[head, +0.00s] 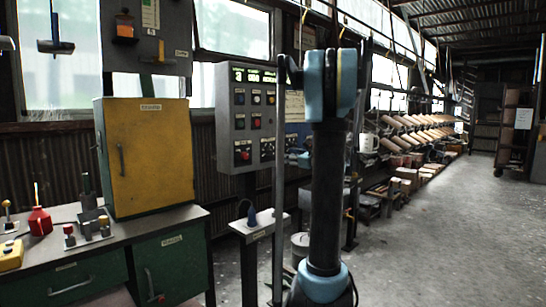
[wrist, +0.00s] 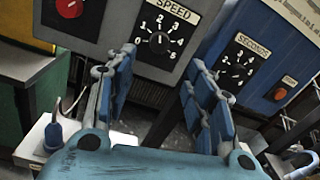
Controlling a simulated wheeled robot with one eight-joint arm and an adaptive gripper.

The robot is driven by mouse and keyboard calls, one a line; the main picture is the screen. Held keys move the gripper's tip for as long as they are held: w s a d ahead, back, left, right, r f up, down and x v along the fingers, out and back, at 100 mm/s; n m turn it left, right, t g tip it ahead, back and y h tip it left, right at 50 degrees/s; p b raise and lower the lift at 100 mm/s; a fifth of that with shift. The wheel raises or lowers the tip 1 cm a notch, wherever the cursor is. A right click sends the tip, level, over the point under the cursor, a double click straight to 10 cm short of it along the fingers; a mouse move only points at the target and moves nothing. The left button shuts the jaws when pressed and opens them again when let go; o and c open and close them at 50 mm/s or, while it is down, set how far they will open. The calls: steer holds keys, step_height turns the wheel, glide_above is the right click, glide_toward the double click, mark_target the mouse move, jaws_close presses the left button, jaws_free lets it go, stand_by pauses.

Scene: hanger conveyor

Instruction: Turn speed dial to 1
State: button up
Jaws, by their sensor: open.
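The speed dial (wrist: 159,43) is a dark knob on a grey panel in the wrist view, under a SPEED label (wrist: 174,10). Numbers up to 5 ring it; I cannot tell for sure which number its pointer faces. My gripper (wrist: 160,64) is open, with its two blue fingers spread apart and nothing between them. The dial shows beyond the fingertips, in the gap between them, and looks untouched. In the head view the grey control panel (head: 232,128) stands left of my arm, which hides part of what is behind it.
A red knob (wrist: 69,7) sits left of the speed dial. A blue panel with a SECONDS dial (wrist: 236,67) and a red button (wrist: 280,93) is on the right. A yellow cabinet (head: 150,155) stands on a bench at left. The floor (head: 440,230) at right is clear.

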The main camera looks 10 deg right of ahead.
mark_target(271, 152)
steer(key=x, duration=1.1)
steer(key=shift+w+a, duration=0.1)
steer(key=shift+w, duration=0.1)
steer(key=shift+r, duration=0.1)
steer(key=c, duration=1.1)
